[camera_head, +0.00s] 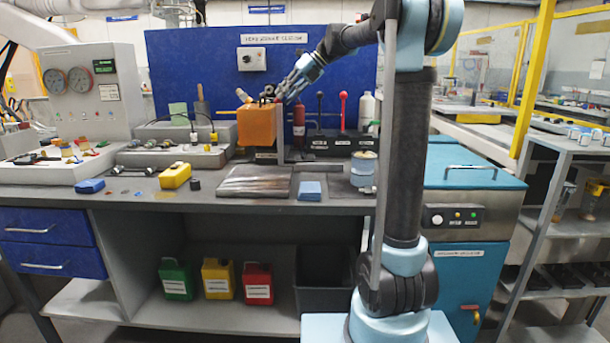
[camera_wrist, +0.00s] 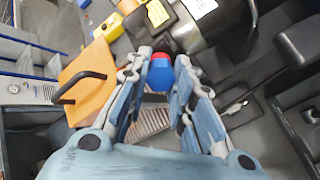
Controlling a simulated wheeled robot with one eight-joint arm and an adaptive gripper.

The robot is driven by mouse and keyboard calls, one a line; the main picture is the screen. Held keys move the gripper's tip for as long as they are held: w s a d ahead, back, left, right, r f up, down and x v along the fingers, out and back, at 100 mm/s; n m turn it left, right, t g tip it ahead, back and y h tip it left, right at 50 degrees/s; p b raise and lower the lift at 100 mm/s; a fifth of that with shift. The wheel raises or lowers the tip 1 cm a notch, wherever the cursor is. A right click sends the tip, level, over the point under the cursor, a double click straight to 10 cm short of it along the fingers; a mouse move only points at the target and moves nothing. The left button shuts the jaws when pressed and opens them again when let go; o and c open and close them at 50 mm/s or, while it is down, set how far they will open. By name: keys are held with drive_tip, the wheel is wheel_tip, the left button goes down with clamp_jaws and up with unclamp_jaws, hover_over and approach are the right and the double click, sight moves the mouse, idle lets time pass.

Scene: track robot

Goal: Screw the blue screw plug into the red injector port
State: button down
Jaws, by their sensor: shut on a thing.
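In the wrist view, the blue screw plug (camera_wrist: 160,78) sits between the two fingertips of my gripper (camera_wrist: 160,70), which is shut on it. A red part (camera_wrist: 160,57), which looks like the red injector port, shows right beyond the plug's far end. They look in line and close together, but I cannot tell whether they touch or are engaged. In the head view, my gripper (camera_head: 283,94) is above the workbench, by the top right of the orange box. The plug and port are too small to make out there.
The orange box (camera_head: 257,125) with a black handle stands close to my gripper; it also shows in the wrist view (camera_wrist: 88,84). A red bottle (camera_head: 299,121) and black blocks with levers (camera_head: 335,143) stand to its right. The bench front (camera_head: 120,197) has some free room.

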drive_tip(key=m, duration=0.5)
drive_tip(key=c, duration=1.3)
unclamp_jaws()
drive_tip(key=shift+c, duration=0.9)
